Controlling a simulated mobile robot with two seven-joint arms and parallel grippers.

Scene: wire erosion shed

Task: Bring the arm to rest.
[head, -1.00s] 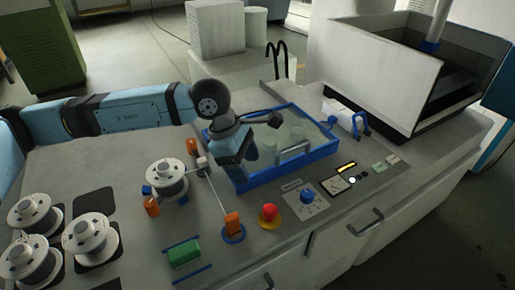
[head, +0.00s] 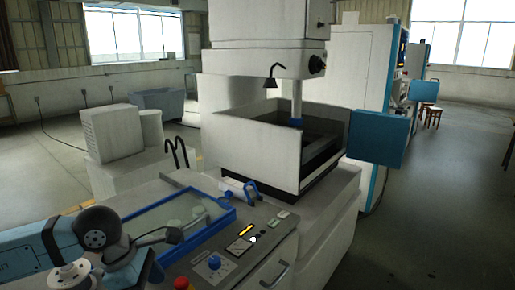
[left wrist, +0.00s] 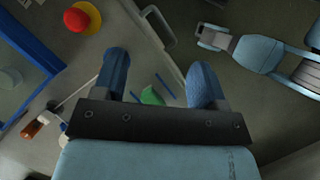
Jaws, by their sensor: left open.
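My left arm comes in at the lower left of the head view, and my left gripper (head: 142,278) is low there, partly cut off by the bottom edge. It is in front of the blue-rimmed tank (head: 217,229), and a dark thin-necked part stands out near it. In the left wrist view my left gripper (left wrist: 160,82) has its two blue fingers well apart with nothing between them.
A red stop button (left wrist: 82,17) is close to the left finger in the wrist view. A large machine basin (head: 262,152) stands behind. Open floor (head: 430,220) lies to the right.

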